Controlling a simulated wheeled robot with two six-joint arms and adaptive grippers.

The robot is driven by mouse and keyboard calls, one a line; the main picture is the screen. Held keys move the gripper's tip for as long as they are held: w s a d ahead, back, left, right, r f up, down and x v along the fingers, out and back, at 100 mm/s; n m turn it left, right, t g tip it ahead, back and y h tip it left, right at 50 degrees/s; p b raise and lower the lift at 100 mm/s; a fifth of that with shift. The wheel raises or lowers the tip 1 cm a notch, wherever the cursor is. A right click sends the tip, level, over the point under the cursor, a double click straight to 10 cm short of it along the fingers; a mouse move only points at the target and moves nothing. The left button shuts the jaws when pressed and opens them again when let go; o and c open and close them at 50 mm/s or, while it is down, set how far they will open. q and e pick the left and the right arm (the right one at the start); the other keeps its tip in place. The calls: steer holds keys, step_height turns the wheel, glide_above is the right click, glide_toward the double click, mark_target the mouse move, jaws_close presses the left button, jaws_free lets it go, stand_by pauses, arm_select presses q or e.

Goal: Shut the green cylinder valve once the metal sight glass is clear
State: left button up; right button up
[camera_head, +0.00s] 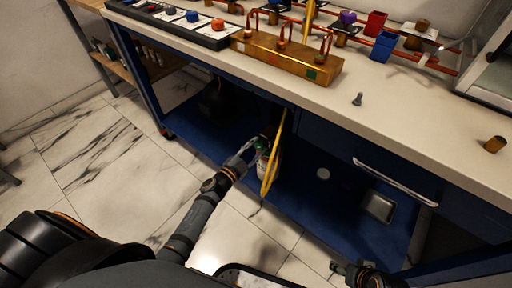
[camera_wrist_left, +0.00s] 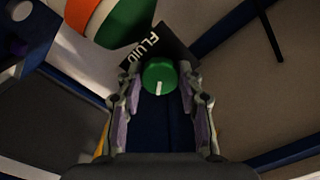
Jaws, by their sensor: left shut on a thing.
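The green valve knob (camera_wrist_left: 159,76), with a white mark on its face, sits between the fingers of my left gripper (camera_wrist_left: 160,105) in the left wrist view. My left gripper (camera_head: 256,146) is shut on it, reaching under the bench in the head view. The cylinder (camera_wrist_left: 105,18) has green, orange and white bands beside the knob. It is partly hidden behind my gripper and a yellow hose in the head view (camera_head: 262,168). I cannot single out the metal sight glass or see its contents. My right gripper (camera_head: 340,268) is at the bottom edge, its fingers unclear.
A black tag (camera_wrist_left: 158,48) reading "FLUID" is behind the knob. The yellow hose (camera_head: 271,170) hangs right beside my left gripper. On the bench (camera_head: 400,110) stand a brass block (camera_head: 285,58) with red tubes and a knob panel (camera_head: 175,20). A loose bolt (camera_head: 357,99) lies nearby.

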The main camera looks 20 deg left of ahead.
arm_select(q)
steer(key=m, duration=0.3)
steer(key=shift+m, duration=2.2)
steer(key=o, duration=1.2)
steer(key=shift+s, duration=0.1)
steer(key=v, duration=1.1)
steer(key=shift+s+a, duration=0.15)
steer(key=shift+s, duration=0.25)
